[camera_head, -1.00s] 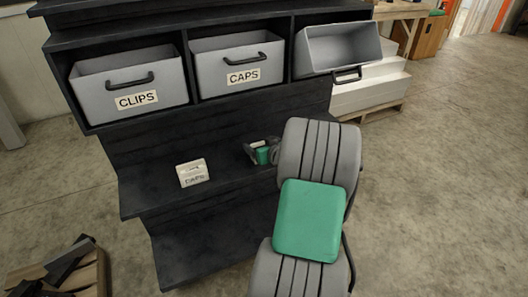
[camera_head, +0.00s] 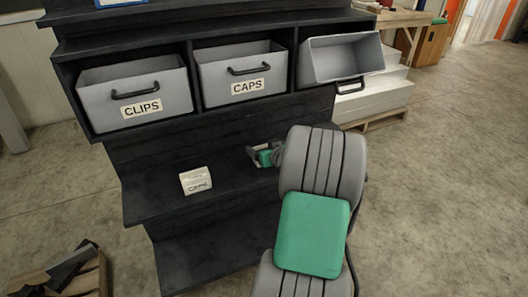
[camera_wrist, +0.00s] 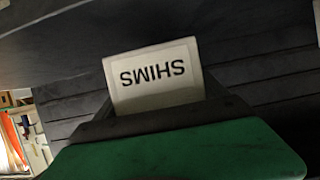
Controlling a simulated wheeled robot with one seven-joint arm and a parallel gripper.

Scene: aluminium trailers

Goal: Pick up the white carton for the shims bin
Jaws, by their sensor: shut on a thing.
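The white carton marked SHIMS (camera_wrist: 153,78) shows upside down in the wrist view, between the jaws of my gripper (camera_wrist: 155,115). My gripper is shut on it. In the head view my gripper (camera_head: 265,155) is by the lower shelf of the dark rack, right of another small white carton (camera_head: 196,181) lying there. The held carton cannot be made out in the head view. A grey bin (camera_head: 345,60) at the right of the rack's row is tilted forward and looks empty; I see no label on it.
The dark rack (camera_head: 150,205) also holds grey bins marked CLIPS (camera_head: 135,93) and CAPS (camera_head: 240,75). A wooden crate with dark pieces (camera_head: 75,272) stands at the lower left. White stacked blocks (camera_head: 385,95) stand behind the rack. The floor at right is clear.

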